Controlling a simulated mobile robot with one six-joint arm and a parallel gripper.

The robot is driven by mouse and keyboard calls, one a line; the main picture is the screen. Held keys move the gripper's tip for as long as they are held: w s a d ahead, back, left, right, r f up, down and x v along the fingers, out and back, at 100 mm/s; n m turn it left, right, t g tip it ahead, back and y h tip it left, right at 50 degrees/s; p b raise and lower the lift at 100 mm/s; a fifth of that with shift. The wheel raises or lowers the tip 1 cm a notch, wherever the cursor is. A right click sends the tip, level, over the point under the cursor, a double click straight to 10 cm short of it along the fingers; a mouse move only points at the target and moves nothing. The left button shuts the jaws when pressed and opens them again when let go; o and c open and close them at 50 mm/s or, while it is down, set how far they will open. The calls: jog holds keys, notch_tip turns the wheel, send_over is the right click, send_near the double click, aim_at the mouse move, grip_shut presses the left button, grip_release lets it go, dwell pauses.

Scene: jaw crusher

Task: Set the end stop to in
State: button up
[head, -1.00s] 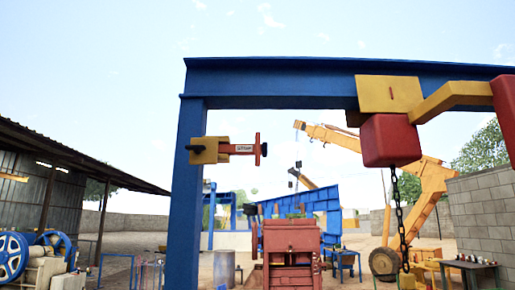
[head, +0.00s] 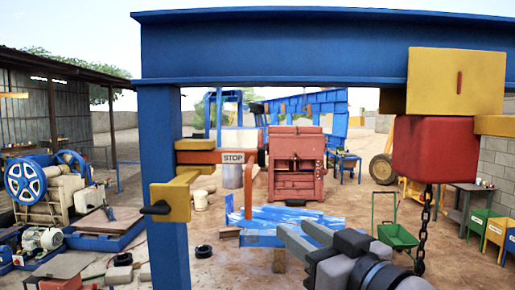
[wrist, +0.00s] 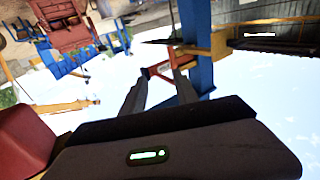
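The end stop is a yellow block (head: 172,201) on the blue post, with a black handle (head: 155,208) on its near side. A red-orange arm with a white STOP plate (head: 232,157) reaches right from it, below the blue beam. My gripper (head: 296,234) is at the lower right of the head view, apart from the end stop and empty. In the wrist view the two grey fingers of my gripper (wrist: 162,76) stand apart. The stop's red arm (wrist: 156,72) shows beyond and between them, with the yellow block (wrist: 217,43) and blue post (wrist: 197,55) behind.
A blue beam (head: 300,52) spans the top. A yellow block (head: 455,82) with a red body (head: 435,150) and a chain (head: 424,225) hangs from it at right. A red crusher (head: 296,162) stands behind. A green wheelbarrow (head: 396,235) is on the ground.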

aim_at(249, 201)
jog(key=shift+n+g+y, duration=0.5)
jog(key=shift+n+y, duration=0.1)
jog(key=shift+y, duration=0.1)
jog(key=x, duration=0.5)
jog(key=a+r+x, duration=0.1)
jog(key=x, duration=0.4)
jog(key=s+p+x, duration=0.1)
jog(key=x, duration=0.5)
jog(key=shift+w+a+r, duration=0.1)
jog(key=shift+a+r, duration=0.2)
jog(key=shift+a, duration=0.05)
jog(key=shift+w+a+f, duration=0.1)
jog(key=shift+w+a, duration=0.1)
jog(key=shift+w, duration=0.5)
jog(key=shift+s, duration=0.2)
jog(key=c, duration=0.4)
grip_shut()
jog(key=shift+a, duration=0.1)
